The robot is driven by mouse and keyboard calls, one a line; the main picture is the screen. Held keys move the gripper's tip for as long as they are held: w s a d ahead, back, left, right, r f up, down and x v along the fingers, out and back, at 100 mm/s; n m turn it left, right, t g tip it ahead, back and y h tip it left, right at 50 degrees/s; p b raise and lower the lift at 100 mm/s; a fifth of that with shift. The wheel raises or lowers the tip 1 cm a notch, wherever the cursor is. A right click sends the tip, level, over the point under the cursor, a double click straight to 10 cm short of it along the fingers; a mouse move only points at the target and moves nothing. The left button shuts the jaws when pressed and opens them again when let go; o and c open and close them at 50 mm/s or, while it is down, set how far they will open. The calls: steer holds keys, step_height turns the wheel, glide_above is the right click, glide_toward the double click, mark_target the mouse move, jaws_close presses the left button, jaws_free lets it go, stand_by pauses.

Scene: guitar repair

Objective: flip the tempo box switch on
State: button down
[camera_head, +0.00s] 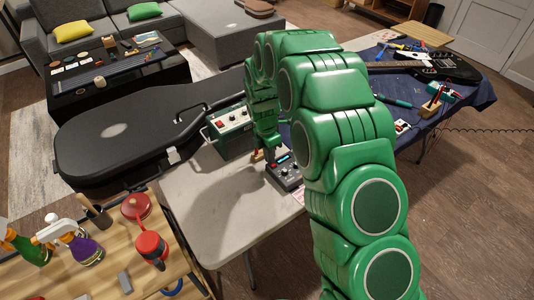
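A small dark box with knobs and a small blue display (284,175), which looks like the tempo box, sits on the light grey table (215,205) near its right edge. My gripper (268,156) points down just behind this box, at its far left side. A reddish-brown piece shows by the fingertips; I cannot tell what it is. My green arm comes in from the lower right and arches over the table. The fingers are small and partly hidden, so I cannot tell how far apart they are or whether they touch the box. The switch is too small to make out.
A green box with knobs (231,126) stands behind the gripper, beside a black guitar case (110,140). A wooden bench (95,272) with spray bottles (82,245) and a red container (151,245) is at lower left. The grey table's near part is clear.

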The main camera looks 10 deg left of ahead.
steer(key=shift+s+d+f+g, duration=0.3)
steer(key=shift+s+d+f, duration=0.25)
steer(key=shift+s+f, duration=0.3)
steer(key=w+a+v, duration=0.1)
steer(key=v, duration=1.4)
steer(key=s+d+r+m, duration=0.6)
steer(key=s+d+r, duration=0.1)
steer(key=d+r, duration=0.2)
steer(key=s+d+r+m+y, duration=0.1)
steer(key=s+d+r+m, duration=0.2)
steer(key=s+d+m, duration=0.55)
steer(key=s+d+r+m, duration=0.4)
steer(key=s+d+m, duration=0.15)
steer(key=s, duration=0.65)
steer(key=s+d+m, duration=0.2)
steer(key=s+m, duration=0.1)
steer(key=s, duration=0.3)
steer(key=s+d+f+m, duration=0.1)
steer(key=s+d+m, duration=0.1)
steer(key=s+m, duration=0.2)
steer(key=s, duration=0.3)
steer(key=shift+s+d+f, duration=0.2)
steer(key=shift+s+f, duration=0.05)
